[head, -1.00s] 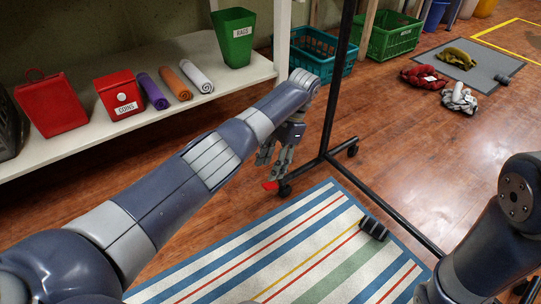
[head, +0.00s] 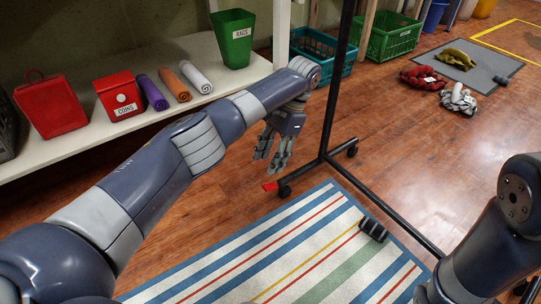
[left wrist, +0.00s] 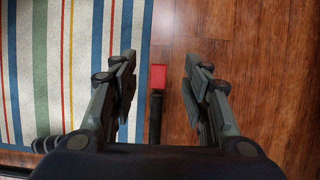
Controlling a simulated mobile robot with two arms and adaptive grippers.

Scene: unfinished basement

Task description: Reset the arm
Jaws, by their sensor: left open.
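My left arm reaches in from the left in the head view. Its gripper (head: 272,158) hangs fingers-down over the wooden floor, in front of the shelf and just left of the black rack's foot. In the left wrist view the two fingers of the left gripper (left wrist: 160,85) stand apart with nothing held between them. A red end cap (left wrist: 158,77) on the black rack's foot shows between the fingers, below them. Part of my right arm shows at the right edge of the head view; its gripper is out of the picture.
The black rack (head: 335,90) stands right of my left gripper. A striped rug (head: 290,245) lies in front, with a dark striped roll (head: 373,229) on it. The white shelf (head: 150,118) holds a red coins box (head: 119,97), rolled cloths and a green rags bin (head: 232,38).

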